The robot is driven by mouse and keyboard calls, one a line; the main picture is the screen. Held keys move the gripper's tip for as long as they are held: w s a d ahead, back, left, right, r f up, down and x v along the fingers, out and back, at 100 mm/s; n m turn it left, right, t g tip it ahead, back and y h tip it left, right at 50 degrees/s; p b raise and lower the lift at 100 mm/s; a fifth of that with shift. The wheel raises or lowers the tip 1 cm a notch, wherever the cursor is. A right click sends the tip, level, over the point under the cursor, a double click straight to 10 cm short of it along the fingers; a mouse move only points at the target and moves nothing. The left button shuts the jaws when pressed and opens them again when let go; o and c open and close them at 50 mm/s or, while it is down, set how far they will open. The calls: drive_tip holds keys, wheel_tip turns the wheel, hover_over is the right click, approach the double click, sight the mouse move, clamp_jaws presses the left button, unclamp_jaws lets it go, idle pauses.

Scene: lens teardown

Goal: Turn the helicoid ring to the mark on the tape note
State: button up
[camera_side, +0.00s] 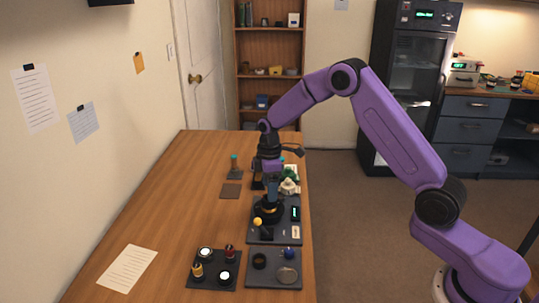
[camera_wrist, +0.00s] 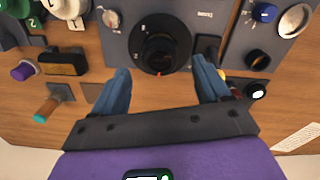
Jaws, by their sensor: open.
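The helicoid ring (camera_wrist: 160,42) is a black round part with a red mark on its near edge in the wrist view. It sits on a dark grey plate (camera_wrist: 117,44), and the ring also shows in the side view (camera_side: 267,215). My gripper (camera_wrist: 160,66) is open, with a blue finger toward each side of the ring. In the side view my gripper (camera_side: 271,196) is pointed down just above the ring; I cannot tell whether it touches. A small white label (camera_side: 296,232) lies on the plate; its writing is too small to read, and I cannot tell whether it is the tape note.
A yellow-knobbed lever (camera_side: 257,222) stands beside the ring. A tray with several round parts (camera_side: 213,283) and another plate with a blue knob (camera_side: 289,253) are in front. A white-and-green device (camera_side: 289,180) stands behind. The table's left side is mostly clear around a paper sheet (camera_side: 127,268).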

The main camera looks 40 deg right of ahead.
wheel_tip(320, 180, up, 13)
drive_tip(key=shift+r, duration=0.2)
idle(0.4)
drive_tip(key=s+a+r, duration=0.1)
drive_tip(key=s+a, duration=0.4)
drive_tip(key=s, duration=0.4)
drive_tip(key=s+a+r, duration=0.2)
drive_tip(key=s+a, duration=0.2)
drive_tip(key=s, duration=0.6)
drive_tip(key=s+d+f, duration=0.1)
drive_tip(key=s+d, duration=0.1)
drive_tip(key=s, duration=0.8)
drive_tip(key=s+d+f, duration=0.2)
drive_tip(key=s+d, duration=0.1)
drive_tip(key=s, duration=0.8)
drive_tip(key=shift+s+d+f+n, duration=0.15)
drive_tip(key=shift+s+n, duration=0.1)
drive_tip(key=shift+n, duration=0.05)
